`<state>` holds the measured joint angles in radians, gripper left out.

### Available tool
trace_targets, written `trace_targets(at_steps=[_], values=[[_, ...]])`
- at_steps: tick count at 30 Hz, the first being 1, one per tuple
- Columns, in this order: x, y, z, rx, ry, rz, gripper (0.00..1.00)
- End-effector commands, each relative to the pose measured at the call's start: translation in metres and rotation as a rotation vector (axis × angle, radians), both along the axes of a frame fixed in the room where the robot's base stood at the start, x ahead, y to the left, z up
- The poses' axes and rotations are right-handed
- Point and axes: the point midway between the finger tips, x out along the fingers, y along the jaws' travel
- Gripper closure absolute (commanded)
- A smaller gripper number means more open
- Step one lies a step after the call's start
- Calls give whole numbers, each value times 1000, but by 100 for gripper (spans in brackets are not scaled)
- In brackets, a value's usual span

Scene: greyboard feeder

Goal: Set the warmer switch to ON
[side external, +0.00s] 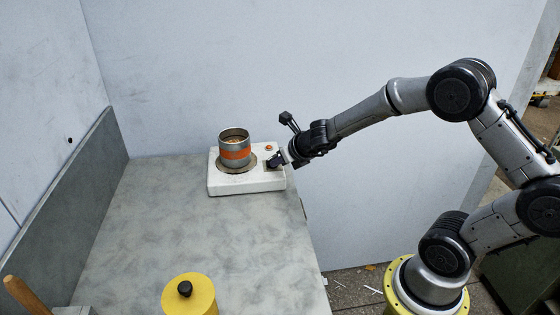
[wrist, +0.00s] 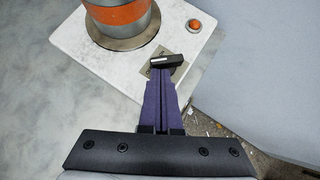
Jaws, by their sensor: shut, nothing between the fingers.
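The warmer (side external: 245,184) is a white box on the far right part of the table. A metal can with an orange band (side external: 234,150) stands on its round plate. The switch (wrist: 166,60) is a dark lever with a pale mark on a small metal label plate, on the right part of the warmer. The label's words are too small to read. My gripper (side external: 276,161) is shut and empty at the switch. In the wrist view its purple fingers (wrist: 160,82) are together, with their tips right at the lever; I cannot tell whether they touch it.
An orange-red button or lamp (wrist: 195,25) sits on the warmer near the switch; it also shows in the side view (side external: 268,147). A yellow cylinder with a black knob (side external: 190,297) stands at the table's front. The middle of the grey table (side external: 200,235) is clear.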

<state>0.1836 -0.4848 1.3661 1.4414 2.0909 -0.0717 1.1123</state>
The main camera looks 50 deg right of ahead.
Motion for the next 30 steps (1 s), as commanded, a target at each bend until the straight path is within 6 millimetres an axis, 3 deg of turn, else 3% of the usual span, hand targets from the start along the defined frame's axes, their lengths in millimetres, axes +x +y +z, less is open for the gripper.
trace_targets(at_steps=[17,30], values=[[3,6,0,-1,-2,-6,100],[12,14,0,-1,-1,-309,100]])
